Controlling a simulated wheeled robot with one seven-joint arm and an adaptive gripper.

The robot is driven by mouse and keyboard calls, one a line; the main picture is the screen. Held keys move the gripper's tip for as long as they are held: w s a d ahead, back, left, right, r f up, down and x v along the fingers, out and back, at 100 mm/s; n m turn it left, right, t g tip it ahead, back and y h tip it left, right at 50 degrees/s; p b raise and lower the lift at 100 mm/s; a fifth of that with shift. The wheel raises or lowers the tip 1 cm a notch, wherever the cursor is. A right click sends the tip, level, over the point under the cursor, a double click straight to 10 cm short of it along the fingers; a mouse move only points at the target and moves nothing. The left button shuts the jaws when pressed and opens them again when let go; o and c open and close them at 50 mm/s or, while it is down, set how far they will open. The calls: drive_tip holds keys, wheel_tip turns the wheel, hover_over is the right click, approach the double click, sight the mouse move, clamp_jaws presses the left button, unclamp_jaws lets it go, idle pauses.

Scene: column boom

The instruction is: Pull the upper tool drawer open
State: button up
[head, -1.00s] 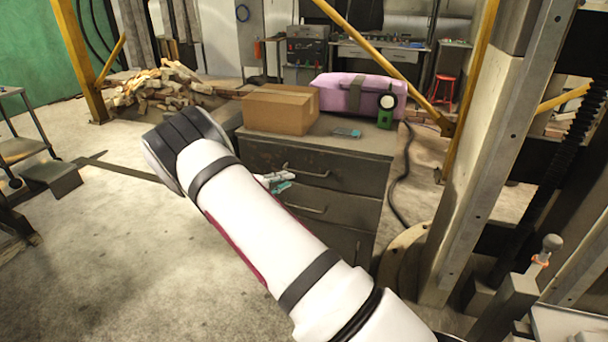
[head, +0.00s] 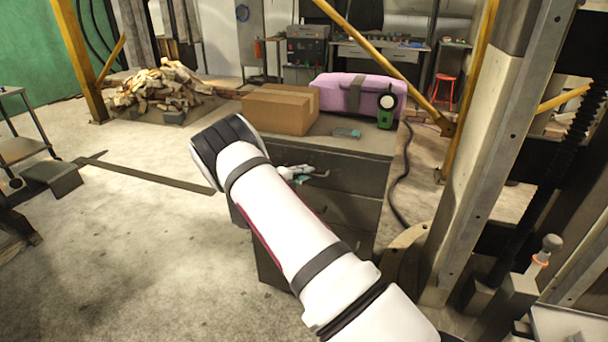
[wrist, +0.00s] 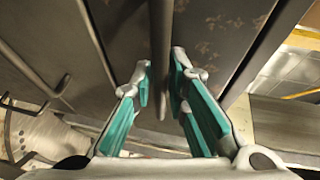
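The upper tool drawer (head: 352,172) is the top dark grey drawer of the cabinet and looks shut. Its bar handle (head: 321,174) is partly hidden by my gripper (head: 296,174). In the wrist view the handle (wrist: 162,45) runs as a grey bar between the two teal-padded fingers of my gripper (wrist: 163,78). The fingers are apart, one on each side of the bar, and not visibly closed on it. I cannot tell whether either finger touches the bar.
A cardboard box (head: 280,108), a pink case (head: 358,95) and a green device (head: 386,110) stand on the cabinet top (head: 340,146). A lower drawer (head: 350,212) is below. A metal column (head: 480,150) rises at right.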

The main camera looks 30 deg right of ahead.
clamp_jaws()
drive_tip(key=shift+s+a, duration=0.15)
drive_tip(key=shift+a, duration=0.05)
drive_tip(key=s+a+p, duration=0.2)
drive_tip(key=s+a, duration=0.7)
drive_tip(key=a, duration=0.3)
drive_tip(key=s+a+p, duration=0.3)
drive_tip(key=s+a, duration=0.6)
drive_tip(key=a, duration=0.3)
drive_tip(key=shift+s, duration=0.4)
drive_tip(key=shift+a, duration=0.15)
drive_tip(key=shift+o, duration=1.6)
unclamp_jaws()
